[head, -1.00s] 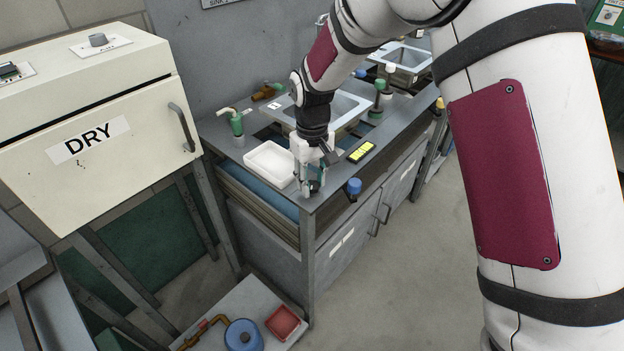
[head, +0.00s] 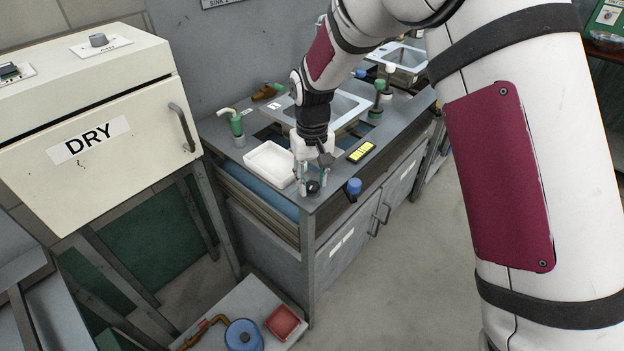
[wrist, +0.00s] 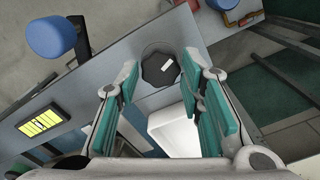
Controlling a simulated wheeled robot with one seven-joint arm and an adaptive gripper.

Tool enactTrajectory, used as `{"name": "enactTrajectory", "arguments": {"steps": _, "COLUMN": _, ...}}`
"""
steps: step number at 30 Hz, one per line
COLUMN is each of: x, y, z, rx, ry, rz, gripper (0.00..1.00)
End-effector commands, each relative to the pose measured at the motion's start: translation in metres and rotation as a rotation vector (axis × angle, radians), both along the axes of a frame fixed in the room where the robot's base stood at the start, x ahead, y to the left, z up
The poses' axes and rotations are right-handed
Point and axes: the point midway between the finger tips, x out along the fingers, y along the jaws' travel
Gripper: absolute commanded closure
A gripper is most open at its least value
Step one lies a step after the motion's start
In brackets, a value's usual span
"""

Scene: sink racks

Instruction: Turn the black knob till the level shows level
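The black knob (wrist: 159,69) sits on the grey bench top close to its front corner, with a small white mark on its top. It also shows in the head view (head: 313,187). My gripper (wrist: 168,82) points down over the knob. Its teal-padded fingers are apart, one on each side of the knob in the wrist view, and no contact shows. In the head view my gripper (head: 313,176) is at the bench corner. The level (head: 361,151) is a yellow display in a black frame, right of my gripper. It also shows in the wrist view (wrist: 41,123), too small to read.
A white tray (head: 268,165) lies left of my gripper. A blue knob (head: 354,187) sticks out at the bench front. A green tap (head: 237,124) and sink basins stand behind. A low shelf (head: 232,301) holds a blue round thing and a red tray.

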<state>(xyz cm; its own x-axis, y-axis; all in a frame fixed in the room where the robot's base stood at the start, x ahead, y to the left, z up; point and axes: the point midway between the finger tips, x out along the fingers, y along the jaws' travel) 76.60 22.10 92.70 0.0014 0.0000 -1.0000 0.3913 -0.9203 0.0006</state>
Motion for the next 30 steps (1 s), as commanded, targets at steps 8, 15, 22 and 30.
{"name": "enactTrajectory", "arguments": {"steps": 8, "x": 0.000, "y": 0.000, "z": -0.001, "rx": 0.000, "ry": 0.001, "rz": 0.001, "gripper": 0.49}}
{"name": "enactTrajectory", "arguments": {"steps": 15, "x": 0.000, "y": 0.000, "z": 0.013, "rx": 0.001, "ry": -0.003, "rz": 0.001, "gripper": 0.49}}
{"name": "enactTrajectory", "arguments": {"steps": 22, "x": 0.001, "y": 0.000, "z": 0.057, "rx": 0.002, "ry": -0.005, "rz": 0.001, "gripper": 0.49}}
{"name": "enactTrajectory", "arguments": {"steps": 30, "x": 0.000, "y": 0.000, "z": 0.104, "rx": 0.001, "ry": -0.003, "rz": 0.001, "gripper": 0.49}}
